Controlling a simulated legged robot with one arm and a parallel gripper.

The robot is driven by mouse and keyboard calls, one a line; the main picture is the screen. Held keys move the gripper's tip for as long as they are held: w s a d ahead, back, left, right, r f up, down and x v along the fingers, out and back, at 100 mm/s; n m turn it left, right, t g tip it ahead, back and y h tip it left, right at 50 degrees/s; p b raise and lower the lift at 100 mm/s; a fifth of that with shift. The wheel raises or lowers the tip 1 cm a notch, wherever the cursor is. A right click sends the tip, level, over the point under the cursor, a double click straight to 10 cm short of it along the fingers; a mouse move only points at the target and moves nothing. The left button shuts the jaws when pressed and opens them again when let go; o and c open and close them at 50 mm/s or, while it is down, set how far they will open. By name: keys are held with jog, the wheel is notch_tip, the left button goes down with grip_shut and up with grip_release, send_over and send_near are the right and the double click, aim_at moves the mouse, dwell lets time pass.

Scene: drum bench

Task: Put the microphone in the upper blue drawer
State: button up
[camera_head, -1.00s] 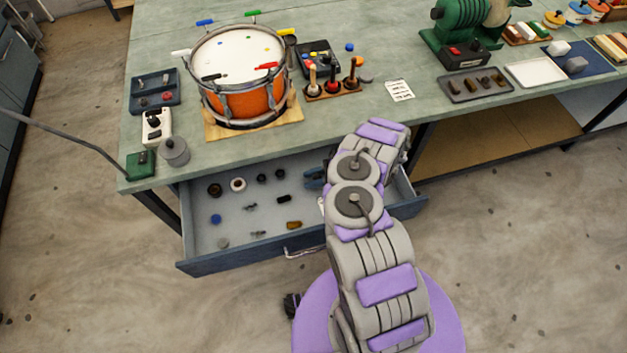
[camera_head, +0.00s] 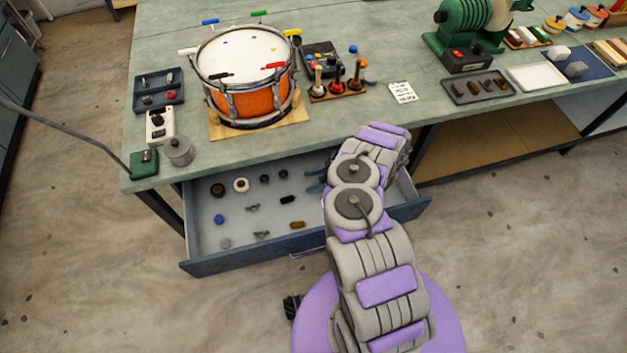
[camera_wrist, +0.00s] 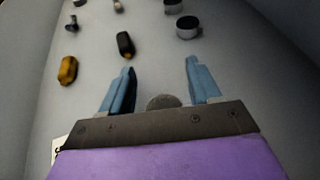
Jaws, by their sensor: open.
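The blue drawer (camera_head: 225,262) under the bench is pulled open and holds several small parts. My gripper (camera_wrist: 160,67) is inside it, with its two blue fingers apart and nothing between the tips. The fingers also show at the drawer's right part in the head view (camera_head: 316,183), partly hidden by my arm. A grey rounded thing (camera_wrist: 163,101) shows between the finger bases, mostly hidden by the gripper body. I cannot tell whether it is the microphone, and I cannot make out the microphone for certain elsewhere.
In the drawer lie a black capsule-shaped part (camera_wrist: 125,44), a yellow-brown part (camera_wrist: 68,70) and a dark cylinder (camera_wrist: 187,27). An orange drum (camera_head: 248,100) stands on the bench above. A grey canister (camera_head: 178,150) is near the bench's front edge. The floor left of the drawer is clear.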

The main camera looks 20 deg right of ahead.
jog(key=p+v, duration=0.2)
jog(key=v, duration=1)
jog(key=shift+d, duration=0.55)
jog(key=shift+a, duration=0.15)
